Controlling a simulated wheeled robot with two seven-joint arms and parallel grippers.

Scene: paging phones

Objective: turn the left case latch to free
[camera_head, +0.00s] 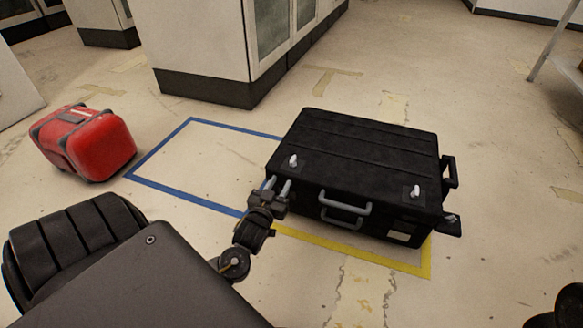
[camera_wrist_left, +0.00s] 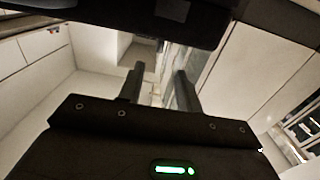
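The black case (camera_head: 360,160) lies flat on the floor. Its left latch (camera_head: 293,160) is a small pale knob on top near the front left corner. A similar right latch (camera_head: 416,191) stands near the front right corner. A grey handle (camera_head: 345,208) is on the front face. My left gripper (camera_head: 279,184) is just in front of the case's front left corner, slightly below and left of the left latch, and apart from it. Its fingers show spread with nothing between them in the left wrist view (camera_wrist_left: 159,70). The latch is not identifiable there. My right gripper is not seen.
A red suitcase (camera_head: 100,143) stands at left. Blue tape (camera_head: 155,148) and yellow tape (camera_head: 350,252) mark areas on the floor; the blue area is mostly clear. A white cabinet (camera_head: 200,45) stands behind. A metal-legged rack (camera_head: 548,45) is at far right.

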